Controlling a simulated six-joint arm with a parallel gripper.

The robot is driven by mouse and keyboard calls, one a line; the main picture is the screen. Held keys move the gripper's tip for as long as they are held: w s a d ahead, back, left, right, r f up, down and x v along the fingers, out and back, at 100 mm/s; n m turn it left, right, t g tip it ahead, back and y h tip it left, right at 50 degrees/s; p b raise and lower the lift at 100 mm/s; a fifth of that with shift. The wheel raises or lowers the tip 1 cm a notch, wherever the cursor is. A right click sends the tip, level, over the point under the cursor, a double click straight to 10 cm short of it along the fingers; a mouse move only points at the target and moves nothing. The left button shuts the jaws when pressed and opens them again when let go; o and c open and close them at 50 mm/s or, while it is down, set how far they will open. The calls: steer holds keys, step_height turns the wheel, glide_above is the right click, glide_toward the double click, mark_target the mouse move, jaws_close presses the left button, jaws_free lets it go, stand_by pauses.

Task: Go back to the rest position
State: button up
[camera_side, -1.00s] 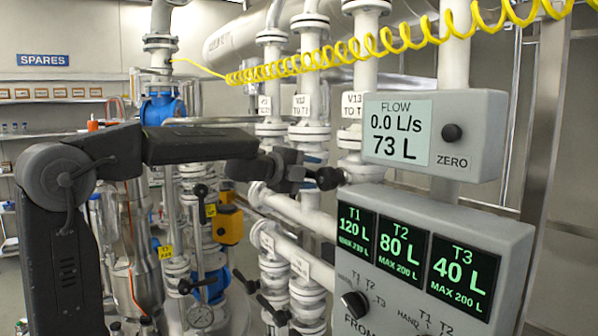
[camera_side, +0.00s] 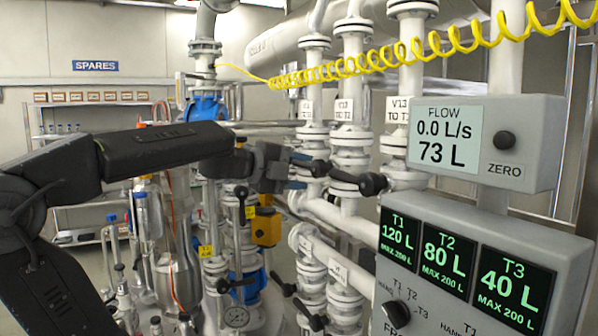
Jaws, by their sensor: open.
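My gripper (camera_side: 303,170) is in the middle of the side view, at the end of my dark arm reaching in from the left. Its jaws point right and are open, with nothing seen between them. A black valve handle (camera_side: 368,183) on a white pipe is just right of the jaws, apart from them in the picture. Another black handle (camera_side: 320,168) shows right at the fingertips. I cannot tell whether the jaws touch it or it lies behind them.
A grey flow meter box (camera_side: 505,140) reads 0.0 L/s and 73 L. The panel (camera_side: 470,225) below shows T1 120 L, T2 80 L, T3 40 L. White vertical pipes (camera_side: 350,95) crowd behind my gripper. A yellow coiled hose (camera_side: 400,55) hangs above. Shelves (camera_side: 75,103) stand back left.

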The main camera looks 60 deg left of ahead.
stand_by(0.4)
steer(key=s+d+f+n+g, duration=0.5)
steer(key=s+d+f+n, duration=0.2)
steer(key=d+f+n, duration=0.2)
steer(key=s+d+f+n+g, duration=0.5)
steer(key=s+d+f+n, duration=0.2)
steer(key=d+f+n, duration=0.2)
step_height(320, 180, down, 2)
steer(key=shift+s+f, duration=0.15)
steer(key=shift+f, duration=0.05)
